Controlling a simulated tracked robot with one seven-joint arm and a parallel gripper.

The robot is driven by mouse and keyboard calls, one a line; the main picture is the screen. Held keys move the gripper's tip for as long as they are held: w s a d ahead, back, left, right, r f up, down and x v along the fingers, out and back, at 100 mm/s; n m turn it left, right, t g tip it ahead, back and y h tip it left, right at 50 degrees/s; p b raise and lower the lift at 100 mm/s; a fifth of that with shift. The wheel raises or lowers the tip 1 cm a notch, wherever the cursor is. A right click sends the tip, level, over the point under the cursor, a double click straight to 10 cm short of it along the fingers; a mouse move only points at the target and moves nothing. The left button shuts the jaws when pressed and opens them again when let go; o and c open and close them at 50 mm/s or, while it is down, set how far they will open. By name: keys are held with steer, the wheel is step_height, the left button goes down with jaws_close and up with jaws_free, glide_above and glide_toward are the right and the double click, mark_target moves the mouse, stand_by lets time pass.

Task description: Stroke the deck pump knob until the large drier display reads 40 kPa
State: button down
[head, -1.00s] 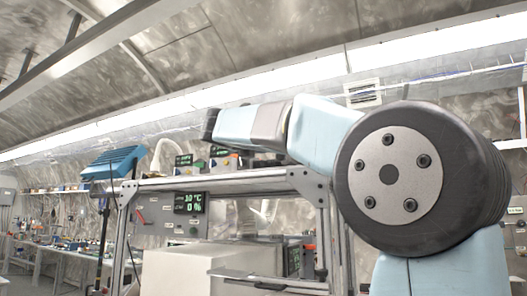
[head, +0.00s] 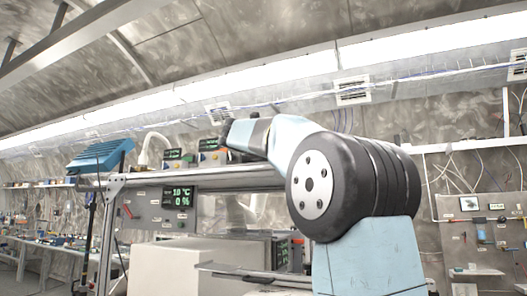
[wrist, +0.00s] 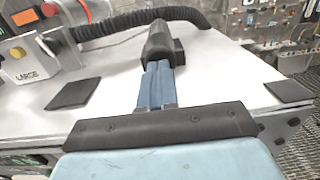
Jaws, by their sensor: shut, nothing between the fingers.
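In the wrist view my gripper (wrist: 158,82) has its blue fingers side by side, shut and empty, over a white deck. A dark rounded piece (wrist: 158,42) lies at the finger ends; I cannot tell whether it is the pump knob or the fingertips. A box labelled LARGE (wrist: 30,73), with a yellow button, stands at the left of the deck. In the head view two small boxes with green displays, one at the left (head: 174,154) and one at the right (head: 210,144), stand on the frame's top. Their readings are too small to read. My fingers are hidden there.
A black corrugated hose (wrist: 140,25) crosses behind the fingers. Dark pads (wrist: 74,93) lie flat on the deck. A lower panel display (head: 181,197) shows 10 °C and 0 %. The deck's right edge drops to a grating.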

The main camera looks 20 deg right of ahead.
steer(key=x, duration=0.3)
steer(key=shift+w+d, duration=0.1)
steer(key=shift+d, duration=0.05)
stand_by(0.3)
steer(key=v, duration=1.4)
steer(key=shift+f, duration=0.1)
stand_by(1.4)
